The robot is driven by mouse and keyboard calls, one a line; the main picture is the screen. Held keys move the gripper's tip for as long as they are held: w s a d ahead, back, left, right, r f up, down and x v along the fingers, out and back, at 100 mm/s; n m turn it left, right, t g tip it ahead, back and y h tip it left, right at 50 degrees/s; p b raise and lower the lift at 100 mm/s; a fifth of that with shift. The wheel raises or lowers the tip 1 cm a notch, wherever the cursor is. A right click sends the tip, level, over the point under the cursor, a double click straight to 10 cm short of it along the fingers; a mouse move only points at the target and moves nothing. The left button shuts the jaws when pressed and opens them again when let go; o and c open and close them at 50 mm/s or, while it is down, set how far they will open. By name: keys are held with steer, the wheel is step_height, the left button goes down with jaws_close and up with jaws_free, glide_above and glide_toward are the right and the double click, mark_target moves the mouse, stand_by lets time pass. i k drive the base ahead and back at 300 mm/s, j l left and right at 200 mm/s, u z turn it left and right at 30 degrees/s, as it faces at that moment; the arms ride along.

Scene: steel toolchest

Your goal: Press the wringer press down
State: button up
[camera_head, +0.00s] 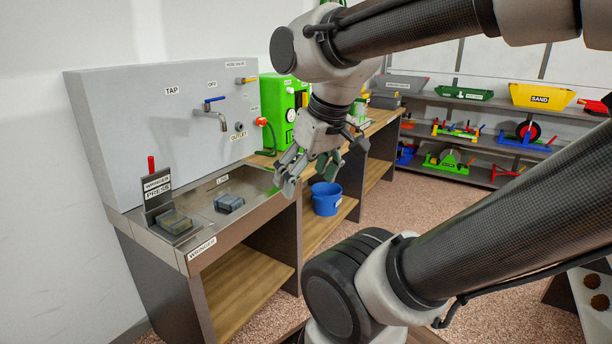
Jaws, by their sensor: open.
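The wringer press (157,192) stands at the left end of the steel sink counter. It has a labelled upright plate, and a red-tipped lever (151,164) stands upright at its top. A grey-brown block (175,222) lies on the plate at its foot. My gripper (308,184) is open and empty, with fingers pointing down. It is to the right of the press, in front of the counter's right end and well apart from the lever.
A grey-blue block (228,203) lies in the sink. A tap (212,115) juts from the grey back panel (135,120) above it. A green machine (285,105) and a blue bucket (326,198) are to the right. Shelves with coloured bins (542,96) stand at the back right.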

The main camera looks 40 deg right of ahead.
mark_target(156, 186)
steer(key=i+j, duration=0.15)
steer(key=i, duration=0.35)
steer(key=i+j, duration=0.1)
steer(key=i, duration=0.4)
